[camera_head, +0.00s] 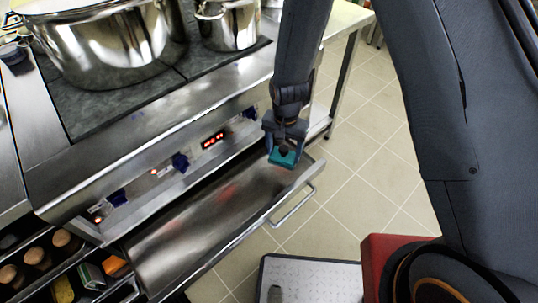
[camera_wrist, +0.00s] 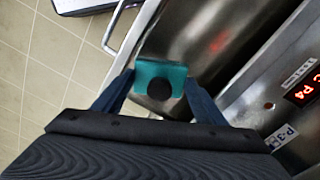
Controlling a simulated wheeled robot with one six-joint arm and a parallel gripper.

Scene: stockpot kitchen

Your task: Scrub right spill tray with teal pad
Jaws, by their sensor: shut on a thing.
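The pulled-out metal spill tray (camera_head: 205,232) lies below the stove's control panel, with reddish smears on its surface. My gripper (camera_head: 284,150) is over the tray's right end, shut on the teal pad (camera_head: 283,158). In the wrist view the pad (camera_wrist: 150,72) sits between the two fingers, with a round black knob on top. The pad is at the tray surface; I cannot tell whether it touches. The tray (camera_wrist: 200,20) also shows there, with a reddish smear beside the pad.
Large steel pots (camera_head: 110,45) stand on the stove top. The tray's handle (camera_head: 292,206) sticks out in front. Tiled floor (camera_head: 350,170) is clear at right.

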